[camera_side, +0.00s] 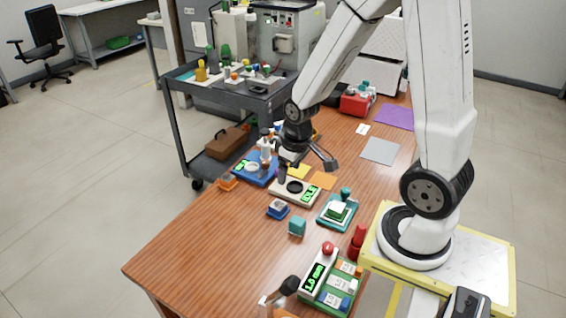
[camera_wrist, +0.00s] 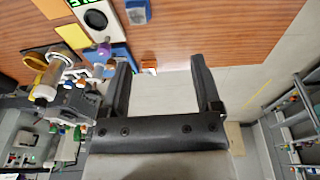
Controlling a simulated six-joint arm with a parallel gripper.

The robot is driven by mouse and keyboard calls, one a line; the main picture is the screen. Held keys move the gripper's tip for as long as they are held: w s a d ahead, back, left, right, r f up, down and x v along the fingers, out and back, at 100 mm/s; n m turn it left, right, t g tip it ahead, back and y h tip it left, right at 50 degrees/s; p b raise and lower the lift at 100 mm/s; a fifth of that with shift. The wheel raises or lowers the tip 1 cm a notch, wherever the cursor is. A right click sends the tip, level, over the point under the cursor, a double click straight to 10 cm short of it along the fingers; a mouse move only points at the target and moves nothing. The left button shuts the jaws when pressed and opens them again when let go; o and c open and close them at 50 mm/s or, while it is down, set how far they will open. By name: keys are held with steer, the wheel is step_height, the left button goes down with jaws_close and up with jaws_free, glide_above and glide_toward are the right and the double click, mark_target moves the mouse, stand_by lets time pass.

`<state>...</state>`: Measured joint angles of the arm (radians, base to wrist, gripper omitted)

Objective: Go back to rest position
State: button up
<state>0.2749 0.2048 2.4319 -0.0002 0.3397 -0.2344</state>
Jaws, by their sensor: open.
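My gripper (camera_side: 306,166) hangs over the far-left part of the wooden table in the side view, above the cream device with a dark ring (camera_side: 295,188) and a green display. Its two dark fingers are spread apart with nothing between them. In the wrist view, my gripper (camera_wrist: 162,62) also shows open fingers, with pale floor beyond the gap. The cream device shows at the top left of the wrist view (camera_wrist: 92,17). No rest position is marked in either view.
A blue device (camera_side: 264,176) stands left of the cream one. A teal tray (camera_side: 324,222), a teal cube (camera_side: 297,226) and a device with a red button (camera_side: 320,262) stand nearer my base. A grey cart (camera_side: 233,103) adjoins the table. The table's front-left part is clear.

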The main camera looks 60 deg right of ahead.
steer(key=s+a+r, duration=0.2)
steer(key=a+r, duration=0.1)
steer(key=a, duration=0.5)
steer(key=shift+a+t, duration=0.3)
steer(key=shift+t, duration=0.1)
